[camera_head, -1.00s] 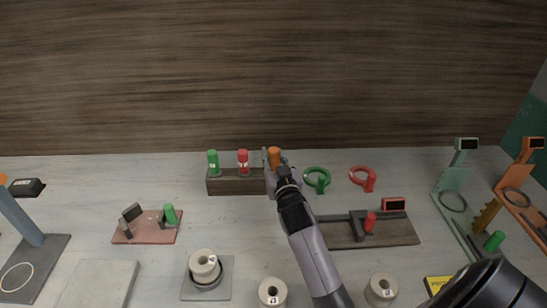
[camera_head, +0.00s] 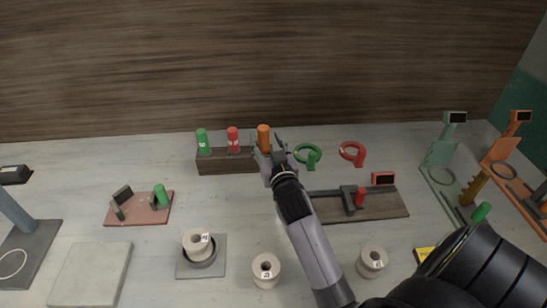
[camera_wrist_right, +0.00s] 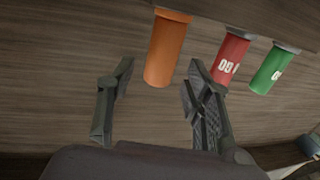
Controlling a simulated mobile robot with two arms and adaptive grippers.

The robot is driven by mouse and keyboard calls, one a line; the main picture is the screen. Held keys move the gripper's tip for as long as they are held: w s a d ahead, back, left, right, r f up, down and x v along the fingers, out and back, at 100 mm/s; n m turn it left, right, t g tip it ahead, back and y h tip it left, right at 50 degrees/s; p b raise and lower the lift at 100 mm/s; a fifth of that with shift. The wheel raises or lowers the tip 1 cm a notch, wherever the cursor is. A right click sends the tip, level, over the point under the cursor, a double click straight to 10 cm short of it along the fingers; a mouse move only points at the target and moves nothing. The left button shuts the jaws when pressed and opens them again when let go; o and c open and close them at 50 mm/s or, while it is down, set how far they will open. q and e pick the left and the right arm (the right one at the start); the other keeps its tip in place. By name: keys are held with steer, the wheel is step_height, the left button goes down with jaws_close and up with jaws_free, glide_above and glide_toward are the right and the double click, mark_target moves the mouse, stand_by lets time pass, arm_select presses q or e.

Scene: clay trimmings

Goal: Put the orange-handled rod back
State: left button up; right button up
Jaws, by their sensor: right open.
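The orange-handled rod (camera_head: 264,136) stands upright at the right end of a dark wooden rack (camera_head: 225,166), beside a red-handled rod (camera_head: 233,138) and a green-handled rod (camera_head: 203,141). My right gripper (camera_head: 268,150) is open just in front of the orange handle. In the right wrist view the orange handle (camera_wrist_right: 167,48) shows between and beyond the spread fingers (camera_wrist_right: 160,72), with clear gaps on both sides. The rod's lower part is hidden inside the rack. My left gripper is not in view.
Green (camera_head: 308,156) and red (camera_head: 352,153) ring-shaped items stand right of the rack. A dark board with a caliper-like tool (camera_head: 350,200) lies right of my forearm. White spools (camera_head: 266,270) stand in front. Green (camera_head: 440,160) and orange (camera_head: 505,155) stands are far right.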

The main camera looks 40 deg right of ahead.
steer(key=v, duration=0.8)
steer(key=shift+b, duration=0.4)
steer(key=shift+r, duration=0.2)
